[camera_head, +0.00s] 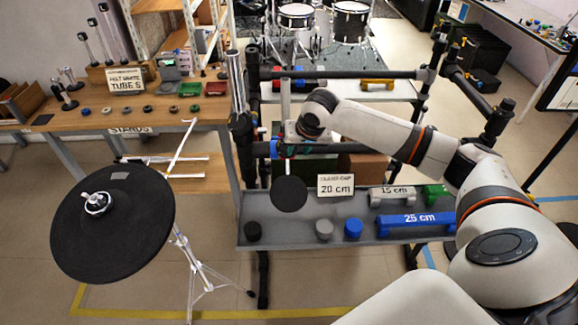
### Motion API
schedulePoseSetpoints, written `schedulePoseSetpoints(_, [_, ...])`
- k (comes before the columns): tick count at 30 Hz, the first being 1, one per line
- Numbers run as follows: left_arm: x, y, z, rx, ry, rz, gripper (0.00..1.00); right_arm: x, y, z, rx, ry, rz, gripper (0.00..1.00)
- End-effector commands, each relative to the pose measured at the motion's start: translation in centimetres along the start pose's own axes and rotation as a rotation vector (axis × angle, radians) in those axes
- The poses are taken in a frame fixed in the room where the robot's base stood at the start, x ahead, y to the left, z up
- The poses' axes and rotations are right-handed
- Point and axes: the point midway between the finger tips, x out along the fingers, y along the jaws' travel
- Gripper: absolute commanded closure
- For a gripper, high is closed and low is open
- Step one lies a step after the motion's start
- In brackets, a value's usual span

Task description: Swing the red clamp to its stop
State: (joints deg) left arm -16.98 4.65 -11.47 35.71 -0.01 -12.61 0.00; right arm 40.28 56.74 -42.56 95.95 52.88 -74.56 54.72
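The rack's middle dark bar (345,149) carries a small cluster of clamp parts near its left end. A blue clamp part (274,148) shows there, with a small red bit (287,156) beside it that may be the red clamp; it is mostly hidden and its angle is unclear. A round black pad (289,194) hangs just below. My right gripper (289,142) is at this cluster, reaching in from the right. Its fingers are too small and covered to tell whether they are open, shut or touching the clamp. My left gripper is out of view.
A grey tray (290,218) below holds pucks, a "20 cm" card (336,186) and blue "25 cm" gauge (415,223). A large black cymbal pad (113,222) on a stand is at left. A wooden table (150,107) stands behind it. Upper rack bar (340,73) crosses above.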

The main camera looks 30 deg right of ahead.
Motion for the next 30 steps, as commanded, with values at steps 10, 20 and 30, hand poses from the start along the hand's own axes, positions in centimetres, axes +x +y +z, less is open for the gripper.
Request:
schedulePoseSetpoints(10, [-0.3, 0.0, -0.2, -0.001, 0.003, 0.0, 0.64, 5.6, 0.0, 0.0, 0.004, 0.003, -0.001, 0.68])
schedulePoseSetpoints(20, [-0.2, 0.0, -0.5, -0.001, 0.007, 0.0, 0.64, 10.8, 0.0, 0.0, 0.002, 0.0, 0.001, 0.68])
schedulePoseSetpoints(30, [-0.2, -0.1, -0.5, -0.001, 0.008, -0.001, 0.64, 11.8, 0.0, 0.0, -0.001, -0.001, 0.0, 0.68])
